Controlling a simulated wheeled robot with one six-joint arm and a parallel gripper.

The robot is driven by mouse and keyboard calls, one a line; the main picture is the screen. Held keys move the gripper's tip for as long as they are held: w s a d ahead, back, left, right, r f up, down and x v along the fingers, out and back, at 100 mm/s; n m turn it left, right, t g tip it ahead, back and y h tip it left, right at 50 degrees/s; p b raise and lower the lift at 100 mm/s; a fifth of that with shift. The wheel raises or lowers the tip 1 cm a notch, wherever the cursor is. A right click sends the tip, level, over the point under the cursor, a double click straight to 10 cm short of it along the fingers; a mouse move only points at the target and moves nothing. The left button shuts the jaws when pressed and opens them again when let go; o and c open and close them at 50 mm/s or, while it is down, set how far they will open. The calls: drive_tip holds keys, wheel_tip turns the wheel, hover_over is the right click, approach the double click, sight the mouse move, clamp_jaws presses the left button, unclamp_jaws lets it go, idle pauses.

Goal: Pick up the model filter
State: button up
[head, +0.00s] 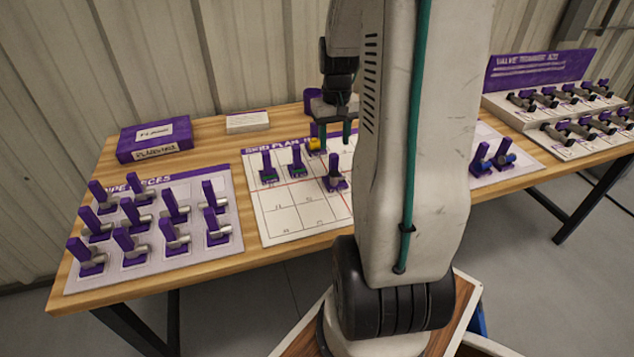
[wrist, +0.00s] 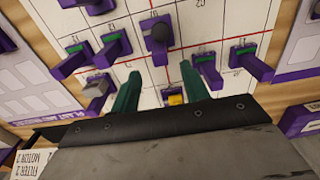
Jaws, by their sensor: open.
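No piece carries a readable filter label, so I cannot be sure which one is the model filter. A yellow piece (head: 315,144) with a purple upright tab stands at the back of the white skid plan board (head: 285,222). My gripper (head: 332,131) is open above the back of that board, close to the yellow piece. In the wrist view the green fingers of my gripper (wrist: 160,70) are spread apart. The yellow piece (wrist: 176,99) shows between them, partly hidden by the gripper's dark edge. I see nothing held.
Green-based pieces (head: 297,170) and a dark round piece (head: 336,182) stand nearby on the board. A pieces tray (head: 150,262) is at left, a purple box (head: 155,139) behind it. A valve rack (head: 560,112) is at right. The board's front is clear.

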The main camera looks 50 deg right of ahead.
sight(335, 156)
drive_tip(key=shift+s+f, duration=0.2)
drive_tip(key=shift+f, duration=0.1)
wheel_tip(335, 156, down, 7)
drive_tip(key=shift+s+a+f, duration=0.1)
drive_tip(key=shift+a, duration=0.05)
clamp_jaws()
